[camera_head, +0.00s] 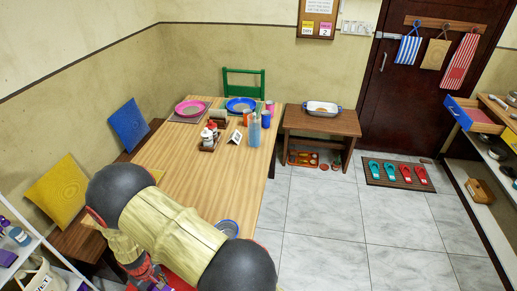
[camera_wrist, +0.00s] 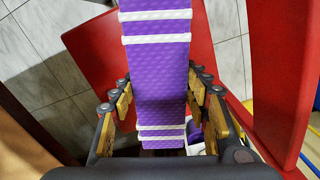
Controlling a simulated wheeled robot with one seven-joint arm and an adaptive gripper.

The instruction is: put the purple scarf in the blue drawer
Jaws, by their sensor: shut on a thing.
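The purple scarf (camera_wrist: 156,68), with white stripes, hangs as a long flat strip between the fingers of my gripper (camera_wrist: 160,98) in the wrist view. The gripper is shut on it, with the fingers at its two long edges. The scarf's upper end runs out of the picture. I cannot make out the scarf in the head view, where my arm covers the lower left. The blue drawer (camera_head: 458,113) stands pulled open at the right side of the head view, with a reddish inside, far from my arm.
A red chair (camera_wrist: 285,75) is close around my gripper. The wooden table (camera_head: 178,118) carries dishes and bottles. A bench (camera_head: 325,124) stands at the back wall, and a slipper mat (camera_head: 397,184) lies by the door. Open tiled floor (camera_head: 345,220) lies between table and drawer.

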